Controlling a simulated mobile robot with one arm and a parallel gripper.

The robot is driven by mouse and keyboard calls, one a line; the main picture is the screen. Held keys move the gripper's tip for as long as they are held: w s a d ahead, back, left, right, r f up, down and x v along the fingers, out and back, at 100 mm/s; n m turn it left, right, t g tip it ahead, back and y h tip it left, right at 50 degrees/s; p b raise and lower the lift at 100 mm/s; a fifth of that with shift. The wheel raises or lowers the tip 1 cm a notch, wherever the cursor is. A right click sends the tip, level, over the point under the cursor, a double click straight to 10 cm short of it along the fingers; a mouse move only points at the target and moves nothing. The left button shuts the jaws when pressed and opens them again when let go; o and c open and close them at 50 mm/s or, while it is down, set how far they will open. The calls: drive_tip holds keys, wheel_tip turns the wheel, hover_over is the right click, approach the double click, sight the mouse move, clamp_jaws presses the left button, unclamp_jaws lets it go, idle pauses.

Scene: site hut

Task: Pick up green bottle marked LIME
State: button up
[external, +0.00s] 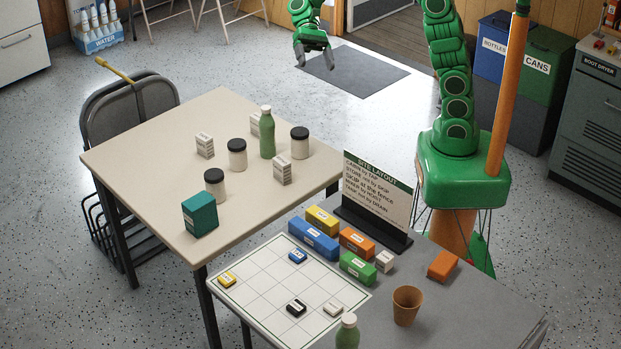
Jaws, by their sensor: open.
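A green bottle (267,137) with a pale cap stands upright on the beige table, toward its back. A second green bottle (347,333) stands at the bottom edge of the picture by the gridded board, partly cut off. I cannot read a LIME mark on either one. My gripper (315,62) is open and empty at the top of the picture, past the table's far edge and well apart from both bottles. The upper part of the arm runs out of the picture.
Three dark-lidded jars (237,155), three small white boxes (281,169) and a teal box (200,216) share the beige table (135,150). White boxes stand close to the back bottle. A sign (375,190), coloured blocks (313,241) and a brown cup (407,305) stand on the grey table.

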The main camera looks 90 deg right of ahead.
drive_tip(key=w+d+f+m+t+y, duration=0.3)
drive_tip(key=w+d+m, duration=0.2)
drive_tip(key=w+d, duration=0.4)
drive_tip(key=w+d+f+m+t+y, duration=0.2)
drive_tip(key=w+d+m+t, duration=0.15)
drive_tip(key=w+d, duration=0.6)
approach(268, 131)
drive_tip(key=x, duration=0.2)
drive_tip(key=shift+m, duration=0.25)
drive_tip(key=shift+x, duration=3.65)
drive_tip(key=shift+w+f, duration=0.1)
drive_tip(key=shift+f, duration=0.05)
drive_tip(key=c, duration=1)
